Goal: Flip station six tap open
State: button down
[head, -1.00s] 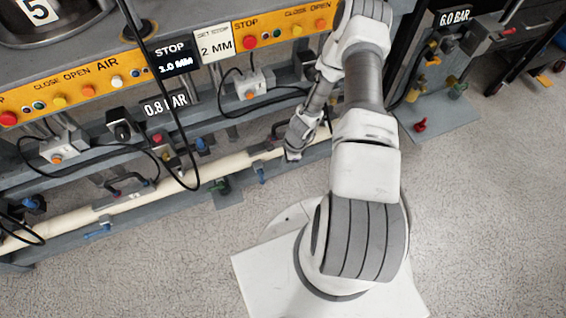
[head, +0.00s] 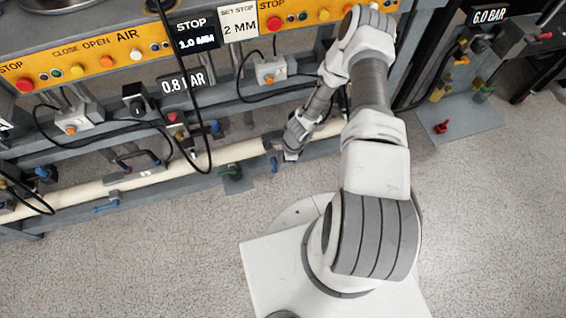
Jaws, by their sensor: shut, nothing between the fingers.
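My gripper (head: 291,154) hangs at the end of my bent arm, in front of the cream pipe along the front of the machine. Its small fingertips point down and look shut and empty. A small blue tap handle (head: 274,164) is just left of the gripper, apart from it as far as I can tell. A green-handled tap (head: 233,172) is further left on the lower rail. No station six label shows, so I cannot tell which tap belongs to it.
A cream pipe (head: 230,155) runs along the machine front. A black cable (head: 205,150) loops down before it. An orange button panel (head: 100,62) is above. A red valve handle (head: 442,127) sits on a plate at right. The floor in front is clear.

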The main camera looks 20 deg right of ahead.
jog(key=shift+f, duration=0.1)
jog(key=shift+y+b, duration=0.4)
jog(key=shift+y, duration=0.2)
